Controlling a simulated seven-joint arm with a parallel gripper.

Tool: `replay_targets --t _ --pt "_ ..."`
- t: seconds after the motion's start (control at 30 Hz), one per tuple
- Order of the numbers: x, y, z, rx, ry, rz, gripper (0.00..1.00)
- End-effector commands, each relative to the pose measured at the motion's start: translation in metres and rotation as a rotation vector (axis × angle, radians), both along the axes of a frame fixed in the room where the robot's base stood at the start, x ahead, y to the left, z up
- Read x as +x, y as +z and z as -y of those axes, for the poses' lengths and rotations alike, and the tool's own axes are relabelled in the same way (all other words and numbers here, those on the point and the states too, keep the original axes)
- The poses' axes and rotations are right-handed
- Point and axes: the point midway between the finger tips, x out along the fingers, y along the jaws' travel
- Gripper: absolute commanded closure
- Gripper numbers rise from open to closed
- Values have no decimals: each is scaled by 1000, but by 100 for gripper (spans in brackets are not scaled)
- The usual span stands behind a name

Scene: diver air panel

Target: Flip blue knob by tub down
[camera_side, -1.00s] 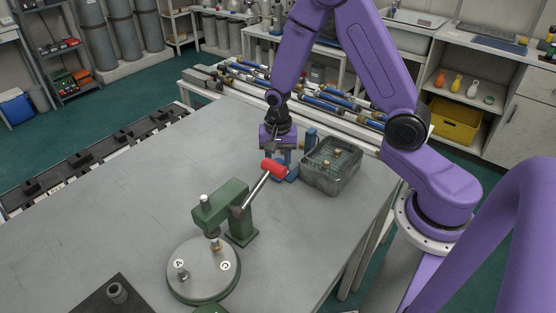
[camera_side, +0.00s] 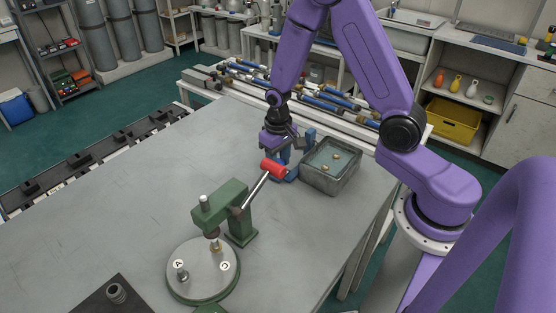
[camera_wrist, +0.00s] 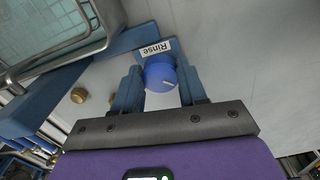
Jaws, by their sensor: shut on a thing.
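The round blue knob (camera_wrist: 160,74) has a white pointer line and sits beside a white label reading "Rinse" (camera_wrist: 155,49). My gripper (camera_wrist: 159,86) has one blue finger on each side of it and is shut on it. In the side view my gripper (camera_side: 277,155) is low at the tub's left side, and the knob is hidden there. The grey tub (camera_side: 327,185) holds pale liquid and small brass pieces. Its wire rim and a grid show at the top left of the wrist view (camera_wrist: 80,40).
A green press (camera_side: 238,218) with a red lever handle (camera_side: 273,168) stands just in front of my gripper. A blue upright (camera_side: 310,138) stands beside the tub. Brass fittings (camera_wrist: 78,95) show in the wrist view.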

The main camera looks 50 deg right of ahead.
Motion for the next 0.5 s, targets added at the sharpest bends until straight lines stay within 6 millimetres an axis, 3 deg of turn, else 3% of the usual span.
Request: replay_targets --t 0.5 --pt "-1 0 2 0 470 -3 89"
